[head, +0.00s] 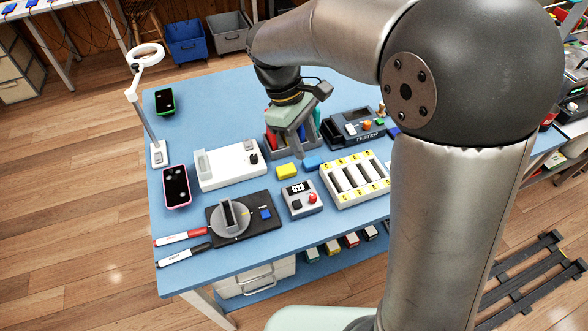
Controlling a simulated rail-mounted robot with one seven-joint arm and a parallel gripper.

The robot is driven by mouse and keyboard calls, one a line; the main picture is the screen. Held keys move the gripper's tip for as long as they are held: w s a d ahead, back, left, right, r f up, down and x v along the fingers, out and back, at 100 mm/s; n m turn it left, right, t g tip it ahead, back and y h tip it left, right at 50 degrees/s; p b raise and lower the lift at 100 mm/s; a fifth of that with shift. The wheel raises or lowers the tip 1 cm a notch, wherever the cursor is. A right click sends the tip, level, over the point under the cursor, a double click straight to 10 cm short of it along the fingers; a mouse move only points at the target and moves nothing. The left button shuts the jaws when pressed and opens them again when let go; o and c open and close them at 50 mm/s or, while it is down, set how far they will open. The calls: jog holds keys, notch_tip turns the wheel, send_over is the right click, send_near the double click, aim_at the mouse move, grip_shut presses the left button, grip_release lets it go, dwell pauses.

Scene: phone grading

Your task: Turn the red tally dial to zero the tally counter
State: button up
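The tally counter (297,208) is a small light grey box near the front middle of the blue table. Its dark display appears to read 023. The red tally dial (312,198) sits on the counter's right side, with a small dark knob to its left. My gripper (301,152) hangs above the table behind the counter, in front of a grey bin with coloured items. It is apart from the dial. The view is too small and oblique to show whether its fingers are open or shut, and I see nothing held in it.
A yellow block (286,172) and a blue block (313,163) lie behind the counter. A white tray with yellow labels (375,198) stands close on its right. A black plate with a round dial (277,236) is on its left. A tester (345,141) stands behind.

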jog(key=a+f+n, duration=0.1)
jog(key=a+n, duration=0.1)
jog(key=a, duration=0.2)
send_near(313, 195)
jog(key=shift+h, duration=0.3)
jog(key=x, duration=0.8)
jog(key=shift+s+a+f+p, duration=0.1)
jog(key=shift+a+f+p, duration=0.05)
jog(key=shift+f+p, duration=0.25)
grip_shut()
